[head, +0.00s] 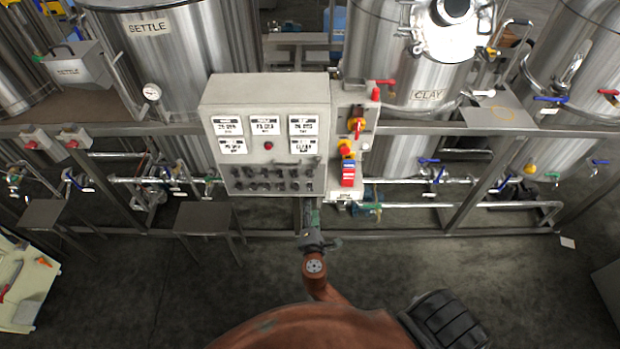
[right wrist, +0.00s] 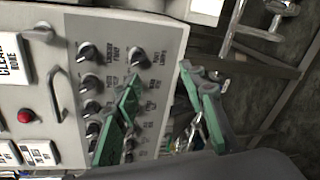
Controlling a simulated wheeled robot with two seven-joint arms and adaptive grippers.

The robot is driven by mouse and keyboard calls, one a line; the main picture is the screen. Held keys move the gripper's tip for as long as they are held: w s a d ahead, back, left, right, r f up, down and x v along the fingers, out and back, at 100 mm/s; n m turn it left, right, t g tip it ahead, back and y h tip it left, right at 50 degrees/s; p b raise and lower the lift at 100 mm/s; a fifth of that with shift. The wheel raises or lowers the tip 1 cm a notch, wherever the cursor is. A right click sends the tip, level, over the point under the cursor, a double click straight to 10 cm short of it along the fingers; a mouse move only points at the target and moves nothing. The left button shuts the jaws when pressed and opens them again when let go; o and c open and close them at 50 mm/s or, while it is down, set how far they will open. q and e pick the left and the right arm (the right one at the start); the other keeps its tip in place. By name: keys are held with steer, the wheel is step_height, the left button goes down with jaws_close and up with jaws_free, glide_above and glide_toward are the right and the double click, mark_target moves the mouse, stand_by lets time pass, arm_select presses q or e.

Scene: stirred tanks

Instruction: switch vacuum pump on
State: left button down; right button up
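The grey control panel (head: 240,160) stands in the middle of the head view, with several black rotary knobs along its lower part. In the right wrist view the panel (right wrist: 85,25) appears turned sideways, with knobs such as this one (right wrist: 87,52) in rows. Their small labels are too blurred for me to tell which knob is the vacuum pump's. My right gripper (head: 313,214) is just below the panel's lower right edge. In the right wrist view its green fingers (right wrist: 160,74) are spread, empty, in front of the knobs. My left gripper is not in view.
A red indicator (head: 268,145) and a handle sit on the panel above the knobs. Beside it on the right is a box with red and yellow switches (head: 356,125). Steel tanks (head: 165,50) and pipes stand behind.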

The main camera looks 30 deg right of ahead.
steer(key=t+h, duration=0.2)
glide_toward(310, 176)
steer(key=w, duration=0.1)
steer(key=shift+n+y, duration=0.3)
steer(key=shift+n, duration=0.2)
steer(key=x, duration=0.4)
steer(key=p+x, duration=0.1)
steer(key=x, duration=0.3)
steer(key=shift+d+r, duration=0.1)
steer(key=shift+d, duration=0.3)
jaws_close()
